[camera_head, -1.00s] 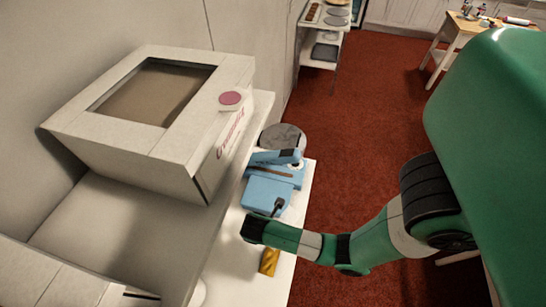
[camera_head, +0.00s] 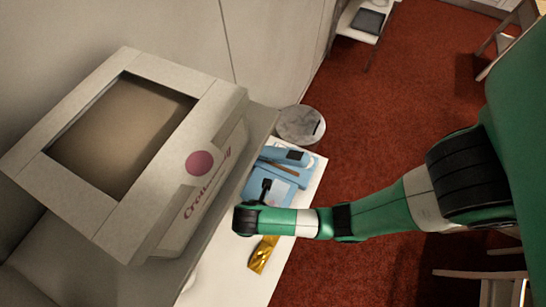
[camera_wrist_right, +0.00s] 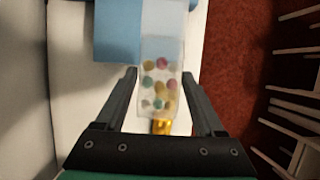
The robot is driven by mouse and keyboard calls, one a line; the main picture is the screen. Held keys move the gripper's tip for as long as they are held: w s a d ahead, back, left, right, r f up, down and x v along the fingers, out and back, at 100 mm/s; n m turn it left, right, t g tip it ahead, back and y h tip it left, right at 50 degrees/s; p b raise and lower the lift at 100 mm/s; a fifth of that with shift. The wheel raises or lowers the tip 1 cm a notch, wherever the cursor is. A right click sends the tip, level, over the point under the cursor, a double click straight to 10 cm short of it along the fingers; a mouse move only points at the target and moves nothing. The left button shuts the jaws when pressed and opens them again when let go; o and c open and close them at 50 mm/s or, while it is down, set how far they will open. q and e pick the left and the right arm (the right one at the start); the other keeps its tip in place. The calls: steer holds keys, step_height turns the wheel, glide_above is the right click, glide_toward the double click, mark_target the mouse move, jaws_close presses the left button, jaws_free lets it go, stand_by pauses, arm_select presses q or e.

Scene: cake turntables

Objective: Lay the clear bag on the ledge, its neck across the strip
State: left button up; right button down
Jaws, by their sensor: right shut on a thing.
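The clear bag (camera_wrist_right: 160,86) with several coloured round sweets shows between the fingertips of my right gripper (camera_wrist_right: 160,74) in the wrist view. The gripper is shut on it. The bag's upper, empty end overlaps the blue device (camera_wrist_right: 117,30); I cannot tell whether it touches. In the head view my right gripper (camera_head: 246,205) is beside the near end of the blue device (camera_head: 262,178), above the white table. I cannot tell the ledge and strip apart on the device. My left gripper is out of view.
A gold piece (camera_head: 263,254) shows near the white table's (camera_head: 240,285) right side, also below the bag in the wrist view (camera_wrist_right: 162,127). A large boxy machine (camera_head: 150,150) stands left. A round grey turntable (camera_head: 300,124) is beyond the device. Red floor lies right.

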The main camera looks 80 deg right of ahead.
steer(key=d+f, duration=0.1)
steer(key=d, duration=0.1)
steer(key=w+d+f, duration=0.1)
steer(key=d, duration=0.1)
steer(key=d+f, duration=0.1)
steer(key=d, duration=0.2)
steer(key=shift+w+f+b, duration=0.15)
steer(key=shift+f+b, duration=0.05)
steer(key=shift+b, duration=0.1)
steer(key=d+f+b, duration=0.1)
steer(key=d+f, duration=0.1)
steer(key=w+d+f, duration=0.1)
steer(key=d+f, duration=0.1)
steer(key=f, duration=0.1)
steer(key=shift+d+b, duration=0.2)
steer(key=shift+b, duration=0.2)
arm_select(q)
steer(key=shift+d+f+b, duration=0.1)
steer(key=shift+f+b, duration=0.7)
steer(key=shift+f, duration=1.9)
arm_select(e)
steer(key=shift+w+a+x, duration=0.15)
steer(key=shift+x, duration=0.85)
steer(key=shift+w+a+x, duration=0.15)
steer(key=shift+a+x, duration=0.05)
steer(key=shift+x, duration=0.8)
steer(key=shift+f, duration=0.15)
